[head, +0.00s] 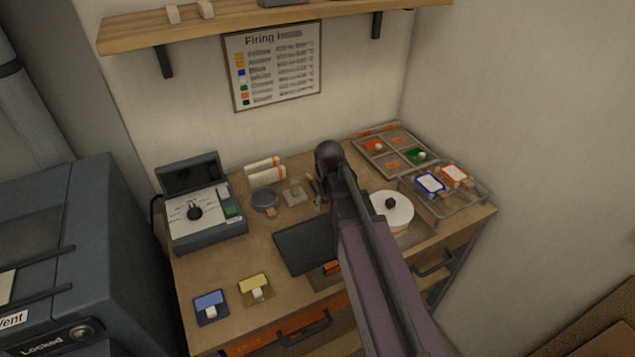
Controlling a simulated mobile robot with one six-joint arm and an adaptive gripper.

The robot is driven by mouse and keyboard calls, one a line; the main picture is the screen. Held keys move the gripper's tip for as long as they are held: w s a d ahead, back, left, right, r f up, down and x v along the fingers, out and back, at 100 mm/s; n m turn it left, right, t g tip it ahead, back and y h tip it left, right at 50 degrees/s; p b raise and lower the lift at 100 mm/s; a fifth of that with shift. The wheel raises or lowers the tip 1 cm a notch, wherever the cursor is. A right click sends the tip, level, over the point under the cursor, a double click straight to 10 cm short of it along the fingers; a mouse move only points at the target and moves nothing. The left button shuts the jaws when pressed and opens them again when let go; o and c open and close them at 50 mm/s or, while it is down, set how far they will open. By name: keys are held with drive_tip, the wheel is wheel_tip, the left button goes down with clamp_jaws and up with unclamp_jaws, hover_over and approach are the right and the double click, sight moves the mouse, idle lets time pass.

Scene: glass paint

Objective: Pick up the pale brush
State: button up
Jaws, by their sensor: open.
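A thin pale stick (313,184), possibly the pale brush, shows just left of my arm, behind the dark mat; it is too small to be sure. My arm reaches in from the lower right and hides part of the bench. My gripper (321,203) is mostly hidden by my own wrist, close to that stick. It is open, and I see nothing held in it.
The wooden bench (205,268) carries a grey device (207,230) at left, a dark mat (298,248), blue (209,301) and yellow (250,283) cards in front, a white disc (399,207), and a divided tray (368,143) at right. A shelf (225,27) hangs above.

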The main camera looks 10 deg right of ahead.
drive_tip(key=w+r+n+p, duration=0.1)
drive_tip(key=w+r+p, duration=0.2)
drive_tip(key=w, duration=0.4)
drive_tip(key=w+r+p, duration=0.3)
drive_tip(key=w+r, duration=0.1)
drive_tip(key=w, duration=0.4)
drive_tip(key=shift+w+d+r+n, duration=0.15)
drive_tip(key=shift+w+r+n, duration=0.05)
drive_tip(key=shift+r+n, duration=0.2)
drive_tip(key=shift+f, duration=0.2)
wheel_tip(320, 180, down, 8)
drive_tip(key=b, duration=0.8)
drive_tip(key=shift+f, duration=0.15)
drive_tip(key=shift+s+f, duration=0.1)
drive_tip(key=f+b, duration=0.3)
drive_tip(key=b, duration=0.1)
drive_tip(key=shift+s+a+f, duration=0.2)
drive_tip(key=shift+s, duration=0.1)
drive_tip(key=shift+f+b, duration=0.75)
drive_tip(key=shift+f, duration=0.05)
clamp_jaws()
